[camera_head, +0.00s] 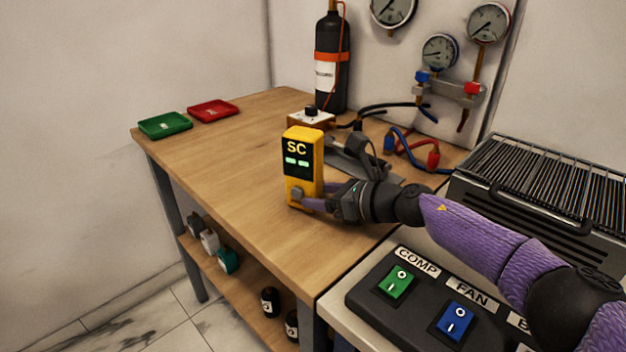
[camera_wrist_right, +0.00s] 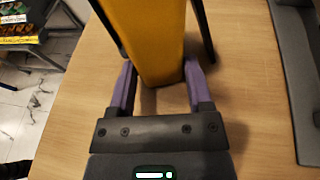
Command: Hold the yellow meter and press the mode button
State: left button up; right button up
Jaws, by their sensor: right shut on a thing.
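The yellow meter (camera_head: 304,168) stands upright near the front edge of the wooden bench, with "SC" and two green marks on its dark front. My right gripper (camera_head: 316,197) reaches in from the right and is shut on the meter's lower part. In the right wrist view the meter (camera_wrist_right: 152,40) is between the two purple fingers of my right gripper (camera_wrist_right: 158,82). A grey square piece (camera_head: 297,194) shows low on the meter's front; I cannot tell whether it is the mode button or a fingertip. My left gripper is not in view.
Green (camera_head: 165,125) and red (camera_head: 213,111) trays lie at the bench's far left. A black cylinder (camera_head: 331,65) and a small box with a black knob (camera_head: 311,118) stand behind the meter. A switch panel (camera_head: 425,300) is at front right. The bench left of the meter is clear.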

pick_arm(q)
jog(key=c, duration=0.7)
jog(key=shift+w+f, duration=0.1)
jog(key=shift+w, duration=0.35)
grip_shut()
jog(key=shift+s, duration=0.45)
